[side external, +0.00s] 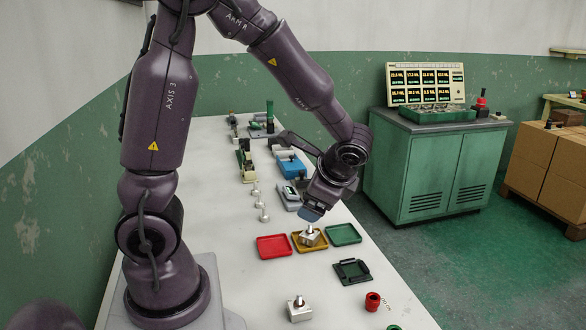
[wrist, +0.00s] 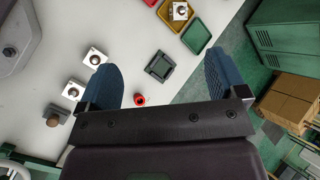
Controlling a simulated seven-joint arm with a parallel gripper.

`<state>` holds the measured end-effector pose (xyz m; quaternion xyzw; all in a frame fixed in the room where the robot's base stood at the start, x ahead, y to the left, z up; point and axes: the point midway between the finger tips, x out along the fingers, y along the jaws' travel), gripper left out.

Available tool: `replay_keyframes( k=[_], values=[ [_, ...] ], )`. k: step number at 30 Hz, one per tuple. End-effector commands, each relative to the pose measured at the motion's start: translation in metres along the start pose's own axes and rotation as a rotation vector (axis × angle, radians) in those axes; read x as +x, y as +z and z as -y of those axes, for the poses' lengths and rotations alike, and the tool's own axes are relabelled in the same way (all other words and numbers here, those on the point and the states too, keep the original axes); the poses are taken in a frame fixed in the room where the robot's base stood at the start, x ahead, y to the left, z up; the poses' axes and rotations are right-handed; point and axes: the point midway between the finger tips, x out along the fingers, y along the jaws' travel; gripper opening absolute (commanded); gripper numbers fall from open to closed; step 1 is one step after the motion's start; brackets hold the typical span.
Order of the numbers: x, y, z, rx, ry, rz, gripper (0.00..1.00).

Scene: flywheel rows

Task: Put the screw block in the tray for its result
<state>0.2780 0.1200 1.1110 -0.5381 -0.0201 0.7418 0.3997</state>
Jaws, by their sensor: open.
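A screw block (side external: 309,238), a pale metal block with a knob on top, sits in the yellow tray (side external: 297,246). The wrist view also shows this block (wrist: 181,11) in the yellow tray (wrist: 168,14). The red tray (side external: 273,246) is to its left and the green tray (side external: 344,234) to its right. My gripper (side external: 311,214) is open and looks empty. In the side view it appears just above the block. In the wrist view nothing is between the blue fingers (wrist: 160,82), and the block is beyond them.
Another similar block (side external: 299,309) stands near the front; the wrist view shows two such blocks (wrist: 95,57) (wrist: 74,90). A dark green fixture (side external: 352,271) and a red ring-like cup (side external: 372,301) are on the right. Devices, including a blue one (side external: 291,166), line the table's back.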

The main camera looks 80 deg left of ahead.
Motion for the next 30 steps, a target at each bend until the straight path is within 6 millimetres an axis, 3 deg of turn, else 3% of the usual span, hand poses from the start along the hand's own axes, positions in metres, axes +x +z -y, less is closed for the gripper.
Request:
replay_keyframes(
  k=[1,9,15,21,30],
  values=[
    [-0.018,0.009,-0.003,-0.087,0.032,-0.07,0.91],
    [-0.098,0.044,-0.041,-0.473,0.261,-0.439,0.91],
    [-0.139,0.061,-0.065,-0.643,0.404,-0.666,0.91],
    [-0.155,0.067,-0.075,-0.701,0.468,-0.758,0.91],
    [-0.155,0.067,-0.076,-0.703,0.472,-0.761,0.91]
  ],
)
